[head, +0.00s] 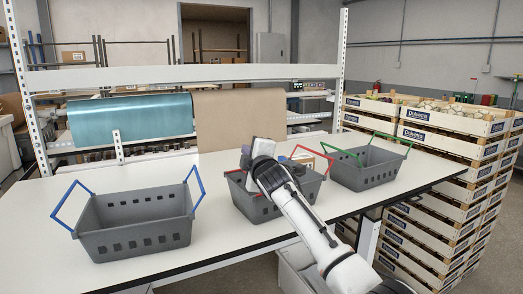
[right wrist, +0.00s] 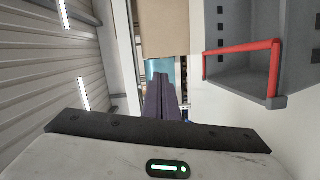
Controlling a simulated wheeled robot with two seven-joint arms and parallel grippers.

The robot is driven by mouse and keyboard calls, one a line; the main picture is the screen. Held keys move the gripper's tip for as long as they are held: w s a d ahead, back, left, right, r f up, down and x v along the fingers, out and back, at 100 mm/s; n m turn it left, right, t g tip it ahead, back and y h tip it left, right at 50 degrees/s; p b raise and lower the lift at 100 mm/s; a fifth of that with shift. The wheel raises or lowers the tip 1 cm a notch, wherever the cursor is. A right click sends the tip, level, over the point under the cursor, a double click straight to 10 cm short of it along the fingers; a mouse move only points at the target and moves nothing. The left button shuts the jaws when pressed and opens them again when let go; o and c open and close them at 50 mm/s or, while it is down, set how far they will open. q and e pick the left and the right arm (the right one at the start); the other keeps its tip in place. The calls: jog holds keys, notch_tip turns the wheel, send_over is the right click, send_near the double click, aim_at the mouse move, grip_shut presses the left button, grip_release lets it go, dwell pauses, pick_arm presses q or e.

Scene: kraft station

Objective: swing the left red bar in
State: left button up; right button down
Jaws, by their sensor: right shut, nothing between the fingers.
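The grey basket with red bars (head: 313,185) stands in the middle of the table, partly hidden by my right arm. Its right red bar (head: 327,156) stands up at the right end. Only a small piece of the left red bar (head: 233,172) shows at the left rim, beside my gripper. My right gripper (head: 246,160) is over the basket's left end, shut and empty. In the right wrist view its dark fingers (right wrist: 161,98) are together, apart from a red bar (right wrist: 242,47) that juts out from the grey basket wall at right. My left gripper is out of view.
A grey basket with blue bars (head: 137,240) stands at left, and one with green bars (head: 368,175) at right. A white frame (head: 190,75) with blue and brown rolls is behind the table (head: 40,255). Stacked crates (head: 440,180) stand at right.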

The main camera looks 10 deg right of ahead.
jog(key=s+d+r, duration=0.1)
jog(key=s+d, duration=0.2)
jog(key=s, duration=0.5)
jog(key=shift+s+r+b, duration=0.15)
jog(key=shift+r+b, duration=0.1)
jog(key=shift+b, duration=0.2)
jog(key=s+f+m+g, duration=0.15)
jog(key=s+f, duration=0.35)
jog(key=f, duration=0.6)
jog(key=s+f+m+g+y, duration=0.1)
jog(key=s+f+m, duration=0.3)
jog(key=f, duration=0.7)
jog(key=s+f+m+g, duration=0.1)
jog(key=s+f+g, duration=0.1)
jog(key=s+f, duration=0.65)
jog(key=s+d+f+m+g, duration=0.1)
jog(key=s+f+m, duration=0.1)
jog(key=s+f, duration=0.5)
jog(key=s+d+f+m+g, duration=0.1)
jog(key=s+f+m+g, duration=0.1)
jog(key=s+f, duration=0.5)
jog(key=s+d+f+m+g, duration=0.1)
jog(key=s+f+m, duration=0.3)
jog(key=s, duration=1.2)
notch_tip(320, 180, down, 4)
jog(key=shift+r, duration=0.25)
